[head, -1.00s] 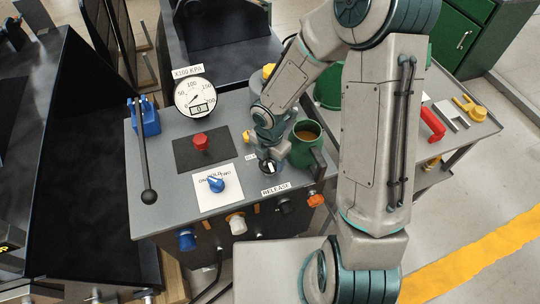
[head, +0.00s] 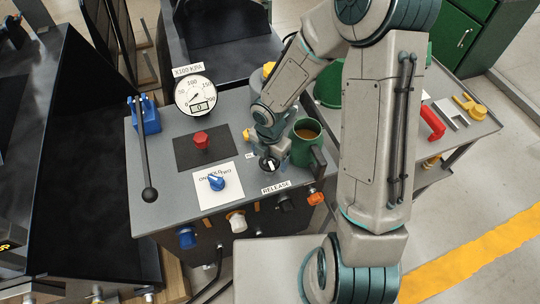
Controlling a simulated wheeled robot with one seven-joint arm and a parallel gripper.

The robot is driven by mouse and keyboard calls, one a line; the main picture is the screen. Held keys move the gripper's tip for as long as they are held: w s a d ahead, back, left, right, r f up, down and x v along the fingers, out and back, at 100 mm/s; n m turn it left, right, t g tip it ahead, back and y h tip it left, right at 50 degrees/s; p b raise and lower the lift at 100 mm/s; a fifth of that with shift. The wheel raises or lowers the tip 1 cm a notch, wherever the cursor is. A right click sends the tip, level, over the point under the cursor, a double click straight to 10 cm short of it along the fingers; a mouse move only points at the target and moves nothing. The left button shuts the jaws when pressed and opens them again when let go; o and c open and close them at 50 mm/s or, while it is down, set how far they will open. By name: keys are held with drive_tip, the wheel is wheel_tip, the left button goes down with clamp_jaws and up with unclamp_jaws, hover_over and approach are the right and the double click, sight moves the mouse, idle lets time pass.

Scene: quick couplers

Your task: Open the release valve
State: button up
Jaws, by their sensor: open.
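The release valve is a round black knob with a white bar (head: 269,165), on the grey bench top behind the RELEASE label (head: 276,188). My gripper (head: 268,152) points down right above and behind the knob, and its fingers partly cover it. The gripper is open. I cannot tell whether its fingers touch the knob. The pressure gauge (head: 195,94) stands at the back left of the bench, with a small display that seems to read 0.
A green mug (head: 306,142) with brown contents stands close to the right of my gripper. A red knob (head: 201,140), a blue knob (head: 217,181) and a black lever (head: 147,165) are to the left. Coloured couplers (head: 237,221) line the bench front. A red handle (head: 432,122) lies on the right table.

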sight(270, 160)
wheel_tip(270, 160, up, 14)
drive_tip(key=p, duration=0.2)
drive_tip(key=shift+p, duration=0.35)
drive_tip(key=shift+f, duration=0.1)
drive_tip(key=s+d+r+m+t, duration=0.2)
drive_tip(key=s+d+r+m, duration=0.4)
drive_tip(key=m, duration=0.8)
drive_tip(key=s+d+r+m+t, duration=0.1)
drive_tip(key=s+d+r+m, duration=0.5)
drive_tip(key=m, duration=0.8)
wheel_tip(270, 160, up, 3)
drive_tip(key=shift+s+f+t+b, duration=0.1)
drive_tip(key=shift+s+t+b, duration=0.1)
drive_tip(key=shift+t+b, duration=0.15)
